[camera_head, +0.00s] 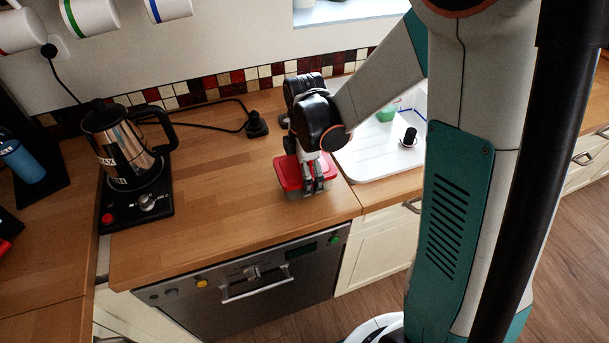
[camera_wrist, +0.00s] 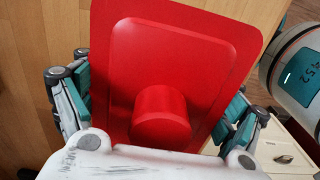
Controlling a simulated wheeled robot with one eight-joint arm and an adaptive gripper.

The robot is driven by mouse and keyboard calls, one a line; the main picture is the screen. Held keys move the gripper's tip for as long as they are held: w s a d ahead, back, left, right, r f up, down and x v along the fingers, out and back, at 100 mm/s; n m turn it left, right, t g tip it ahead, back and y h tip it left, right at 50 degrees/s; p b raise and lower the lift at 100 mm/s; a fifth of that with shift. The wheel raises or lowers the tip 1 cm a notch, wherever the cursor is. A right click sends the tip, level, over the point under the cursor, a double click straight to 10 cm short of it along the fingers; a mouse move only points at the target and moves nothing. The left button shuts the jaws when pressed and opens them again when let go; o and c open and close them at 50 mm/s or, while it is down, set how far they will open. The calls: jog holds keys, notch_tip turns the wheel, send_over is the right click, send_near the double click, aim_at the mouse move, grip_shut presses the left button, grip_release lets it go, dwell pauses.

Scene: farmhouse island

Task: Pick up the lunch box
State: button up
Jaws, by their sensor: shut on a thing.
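The lunch box (camera_head: 289,174) has a red lid and a paler, see-through looking body. It is on the wooden counter near its front edge, left of the white sink. My gripper (camera_head: 314,180) reaches down over it, with its fingers against the box. In the wrist view the red lid (camera_wrist: 200,60) with a round red knob fills the middle. The fingers of my gripper (camera_wrist: 160,110) are on both sides of the lid, shut on the box. The fingertips are hidden below the lid. I cannot tell whether the box touches the counter.
An electric kettle (camera_head: 125,150) on a black base stands at the left, its cord running to a plug (camera_head: 256,124). The white sink (camera_head: 378,158) with a small black object (camera_head: 409,137) is to the right. A dishwasher (camera_head: 245,290) is below. The counter between kettle and box is clear.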

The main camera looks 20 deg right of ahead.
notch_tip(320, 180, up, 20)
jog(key=p, duration=0.5)
jog(key=shift+f, duration=0.15)
dwell(1.3)
